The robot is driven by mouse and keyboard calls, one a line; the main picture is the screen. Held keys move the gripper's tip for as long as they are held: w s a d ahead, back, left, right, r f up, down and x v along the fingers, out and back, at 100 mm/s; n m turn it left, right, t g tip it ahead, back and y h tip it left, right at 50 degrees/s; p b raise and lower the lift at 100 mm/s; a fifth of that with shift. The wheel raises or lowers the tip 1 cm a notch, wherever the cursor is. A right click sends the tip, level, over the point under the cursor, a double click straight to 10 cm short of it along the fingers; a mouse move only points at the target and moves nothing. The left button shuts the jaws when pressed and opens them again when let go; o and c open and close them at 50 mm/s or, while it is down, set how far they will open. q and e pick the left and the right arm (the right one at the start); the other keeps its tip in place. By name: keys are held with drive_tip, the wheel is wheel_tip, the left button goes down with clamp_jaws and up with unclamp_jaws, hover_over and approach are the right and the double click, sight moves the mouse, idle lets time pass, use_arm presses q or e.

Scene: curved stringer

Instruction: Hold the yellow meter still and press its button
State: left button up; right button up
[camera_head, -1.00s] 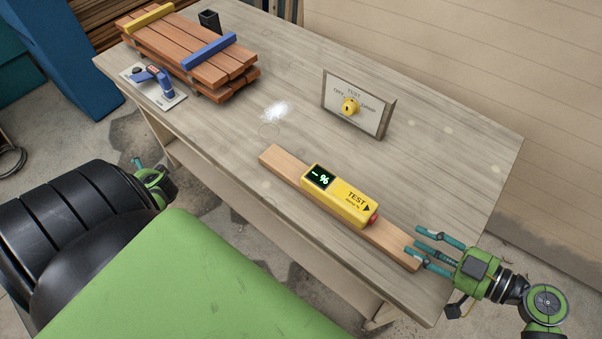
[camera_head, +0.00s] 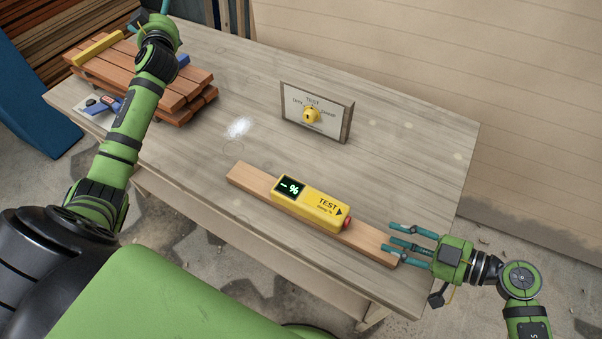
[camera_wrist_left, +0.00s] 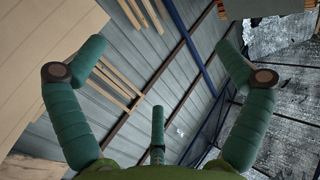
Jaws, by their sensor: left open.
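The yellow meter (camera_head: 312,204) lies lengthwise on a wooden plank (camera_head: 252,181) on the bench, its dark display showing green marks. Its red button (camera_head: 347,223) is at the right end, facing the right gripper. My right gripper (camera_head: 394,242) is open, its teal fingers spread beside the plank's right end, apart from the meter and button. My left gripper (camera_head: 150,16) is raised at the top left, partly cut off by the frame edge and far from the meter. In the left wrist view the left gripper (camera_wrist_left: 160,58) is open and empty, facing a wall or roof.
A white powdery patch (camera_head: 239,127) lies mid-bench.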

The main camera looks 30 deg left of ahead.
use_arm(q)
drive_tip(key=w+d+r+n+t+h, duration=0.2)
drive_tip(key=w+d+r+t+h, duration=0.4)
drive_tip(key=d+r, duration=0.85)
drive_tip(key=w+d+f+m+g+h, duration=0.1)
drive_tip(key=w+d+f+m+h, duration=0.15)
drive_tip(key=d, duration=0.45)
drive_tip(key=w+d+f+m+g+h, duration=0.1)
drive_tip(key=w+d+f+m+h, duration=0.15)
drive_tip(key=d, duration=0.45)
drive_tip(key=s+d+f+m+g+h, duration=0.2)
drive_tip(key=d+f+m+g, duration=0.15)
drive_tip(key=d+f, duration=0.4)
drive_tip(key=m+g, duration=1.4)
drive_tip(key=m, duration=0.6)
hover_over(307, 202)
drive_tip(key=shift+t, duration=0.25)
wheel_tip(307, 202, down, 21)
drive_tip(key=shift+w+f, duration=0.1)
drive_tip(key=shift+f, duration=3.55)
